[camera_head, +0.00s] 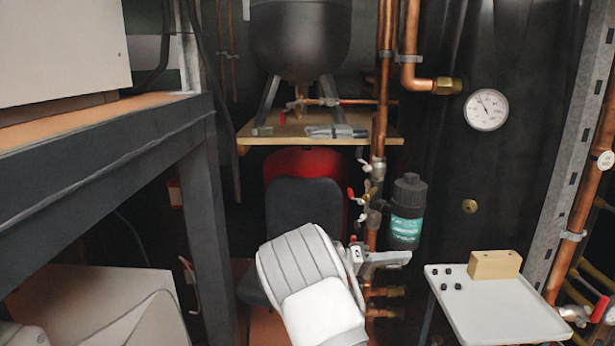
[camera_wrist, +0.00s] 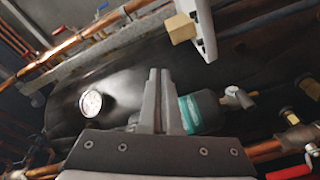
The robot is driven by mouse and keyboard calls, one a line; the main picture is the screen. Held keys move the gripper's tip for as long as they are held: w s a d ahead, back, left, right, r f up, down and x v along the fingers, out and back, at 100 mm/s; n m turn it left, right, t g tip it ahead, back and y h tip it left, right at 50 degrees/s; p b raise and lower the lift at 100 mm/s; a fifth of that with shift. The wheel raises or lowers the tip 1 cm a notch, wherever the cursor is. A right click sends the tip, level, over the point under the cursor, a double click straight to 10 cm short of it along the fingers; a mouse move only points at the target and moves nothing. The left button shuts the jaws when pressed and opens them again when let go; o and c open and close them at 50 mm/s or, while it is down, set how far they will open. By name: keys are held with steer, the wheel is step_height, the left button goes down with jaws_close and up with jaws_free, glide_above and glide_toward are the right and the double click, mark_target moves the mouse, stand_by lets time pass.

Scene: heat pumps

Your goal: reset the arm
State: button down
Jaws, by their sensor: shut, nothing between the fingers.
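My gripper (camera_head: 386,258) shows in the head view at the end of my white and grey arm, in front of the copper pipes and below the dark canister with a teal label (camera_head: 406,228). In the wrist view my gripper (camera_wrist: 159,72) points ahead with its two grey fingers together. Nothing shows between them. The teal-labelled canister (camera_wrist: 203,110) is just behind and right of the fingers there. I cannot tell the exact gap between the fingers and the canister.
A white tray (camera_head: 500,318) with a wooden block (camera_head: 494,265) and several small black pieces stands at the right. A dark steel frame (camera_head: 100,150) stands at the left. Copper pipes (camera_head: 383,80) and a round gauge (camera_head: 486,110) are behind. A wooden shelf (camera_head: 375,131) carries a black tank.

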steer(key=s+d+r+g+y, duration=0.1)
steer(key=s+d+r+y, duration=0.1)
steer(key=s+y, duration=0.45)
steer(key=s+d+r+g+y, duration=0.2)
steer(key=s+r+y, duration=0.1)
steer(key=s, duration=0.7)
steer(key=s+a+r+n+t+y, duration=0.2)
steer(key=s+a+t+y, duration=0.15)
steer(key=s+a, duration=0.45)
steer(key=s+a+r+n+t+y, duration=0.1)
steer(key=s+a+n+t+y, duration=0.25)
steer(key=s, duration=0.75)
step_height(320, 180, up, 25)
steer(key=m+g+y+p, duration=0.1)
steer(key=p, duration=2.4)
steer(key=shift+r, duration=0.15)
steer(key=shift+d, duration=0.1)
